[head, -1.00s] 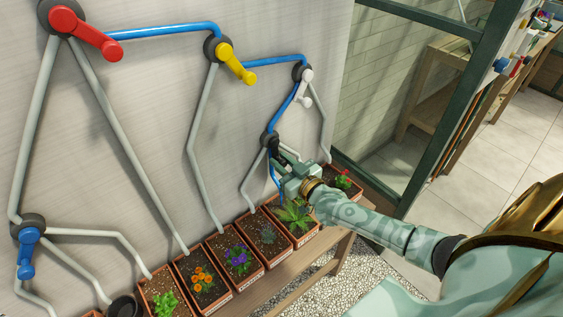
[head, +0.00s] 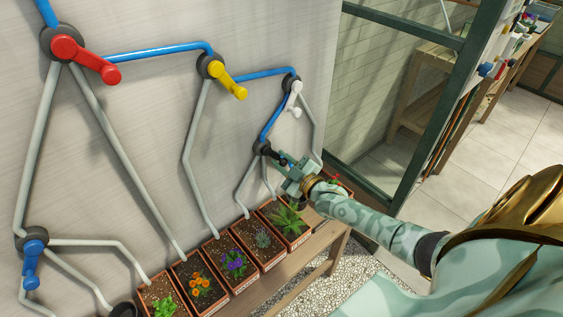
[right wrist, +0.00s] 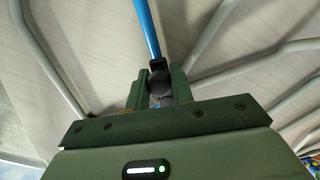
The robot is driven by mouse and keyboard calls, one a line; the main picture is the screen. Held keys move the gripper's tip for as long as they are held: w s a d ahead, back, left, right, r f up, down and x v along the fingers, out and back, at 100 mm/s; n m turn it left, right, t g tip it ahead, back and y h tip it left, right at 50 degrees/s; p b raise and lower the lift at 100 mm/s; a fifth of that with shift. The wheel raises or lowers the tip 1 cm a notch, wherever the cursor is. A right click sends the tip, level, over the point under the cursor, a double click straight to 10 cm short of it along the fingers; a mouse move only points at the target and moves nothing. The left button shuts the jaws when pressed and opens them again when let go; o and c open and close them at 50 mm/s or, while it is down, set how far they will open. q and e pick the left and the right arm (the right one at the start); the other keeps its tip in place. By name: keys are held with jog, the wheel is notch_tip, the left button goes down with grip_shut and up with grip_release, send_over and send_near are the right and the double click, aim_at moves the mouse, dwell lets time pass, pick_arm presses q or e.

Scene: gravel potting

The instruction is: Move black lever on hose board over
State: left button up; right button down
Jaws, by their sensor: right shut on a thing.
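The black lever (head: 282,160) sits on the dark round hub (head: 262,148) at the lower right of the hose board (head: 140,120) in the head view. My right gripper (head: 289,165) is at the lever, its fingers closed around the handle and partly hiding it. In the right wrist view the black lever (right wrist: 160,82) shows between the two green fingers of the right gripper (right wrist: 160,90), with a blue hose (right wrist: 148,30) running up beyond it. The handle points right and slightly down from the hub. My left gripper is not in view.
Red (head: 85,58), yellow (head: 228,80), white (head: 295,97) and blue (head: 31,265) levers are on the board. Several planters, one with a spiky plant (head: 286,219), stand on a wooden bench (head: 305,268) below. A green glass frame (head: 455,100) is to the right.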

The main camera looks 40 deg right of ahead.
dwell(0.5)
jog(key=c, duration=1.3)
grip_release()
jog(key=shift+o, duration=0.2)
jog(key=shift+d, duration=0.1)
jog(key=shift+s, duration=0.1)
jog(key=s+d+p, duration=0.1)
jog(key=s+p, duration=0.2)
jog(key=s, duration=1.3)
jog(key=shift+d, duration=0.1)
